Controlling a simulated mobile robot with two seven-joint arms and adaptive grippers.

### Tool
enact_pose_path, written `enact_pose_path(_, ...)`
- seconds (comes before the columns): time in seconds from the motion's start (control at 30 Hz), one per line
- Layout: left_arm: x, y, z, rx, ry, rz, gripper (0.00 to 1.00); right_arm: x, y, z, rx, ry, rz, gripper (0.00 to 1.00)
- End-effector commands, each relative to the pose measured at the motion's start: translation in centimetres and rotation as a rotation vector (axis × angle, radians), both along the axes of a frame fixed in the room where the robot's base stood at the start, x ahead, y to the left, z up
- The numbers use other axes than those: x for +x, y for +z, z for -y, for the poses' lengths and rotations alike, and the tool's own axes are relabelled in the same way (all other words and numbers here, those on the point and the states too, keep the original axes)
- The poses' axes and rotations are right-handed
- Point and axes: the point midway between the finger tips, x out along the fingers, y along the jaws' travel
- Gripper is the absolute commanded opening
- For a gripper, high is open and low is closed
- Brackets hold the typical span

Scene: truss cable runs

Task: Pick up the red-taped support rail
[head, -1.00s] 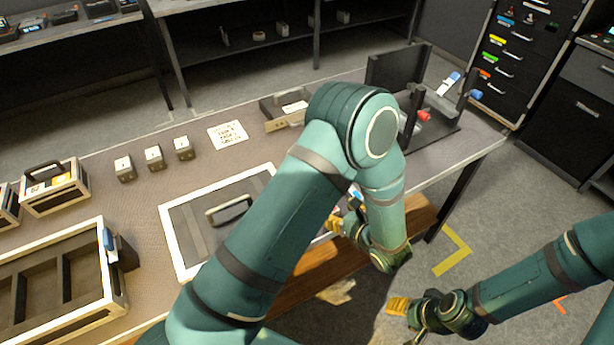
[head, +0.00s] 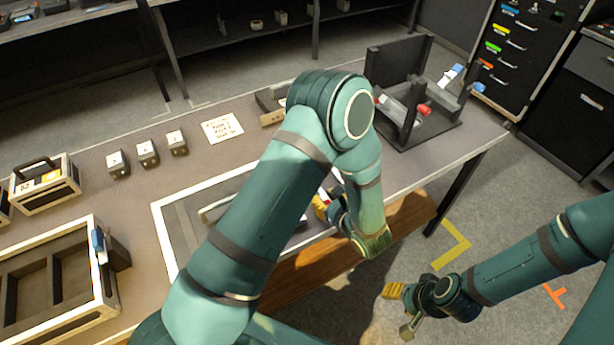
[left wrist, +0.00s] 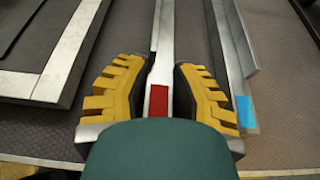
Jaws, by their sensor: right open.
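The red-taped support rail is a long grey metal strip in the left wrist view, with a red tape patch (left wrist: 158,101). It runs lengthwise between the two yellow fingers of my left gripper (left wrist: 165,88). The fingers are close on both sides of it; I cannot tell whether they touch it. In the head view my left gripper (head: 322,205) is at the table's front edge, partly hidden by my arm. A second metal rail (left wrist: 232,60) with blue tape lies just to its right. My right gripper (head: 401,309) is open and empty, beyond the table's front edge.
A white-edged panel (head: 160,235) lies left of my left arm. A divided tray (head: 55,285) is at the front left. Several small blocks (head: 147,153) and a paper label (head: 222,128) lie behind. A dark fixture (head: 425,125) stands at the right end.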

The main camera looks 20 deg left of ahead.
Motion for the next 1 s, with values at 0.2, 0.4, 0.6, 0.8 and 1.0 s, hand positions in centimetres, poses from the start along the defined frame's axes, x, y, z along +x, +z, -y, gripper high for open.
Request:
enact_pose_path(0.2,0.0,0.0,0.0,0.000,0.001,0.000,0.00,0.0,0.0,0.0,0.000,0.000,0.000,0.47)
enact_pose_path(0.4,0.0,0.0,0.0,0.001,0.001,0.000,0.00,0.0,0.0,0.0,0.000,0.000,0.000,0.47)
enact_pose_path(0.6,0.1,1.1,0.0,0.000,0.001,0.003,0.00,0.0,0.3,0.0,0.000,0.000,-0.001,0.47)
enact_pose_path(0.8,0.1,4.9,0.0,-0.002,0.000,0.005,0.00,-0.2,1.4,0.0,0.001,0.001,-0.005,0.47)
enact_pose_path(1.0,0.0,8.4,0.0,0.000,0.000,0.004,0.00,-0.4,2.2,-0.1,0.002,0.002,-0.009,0.47)
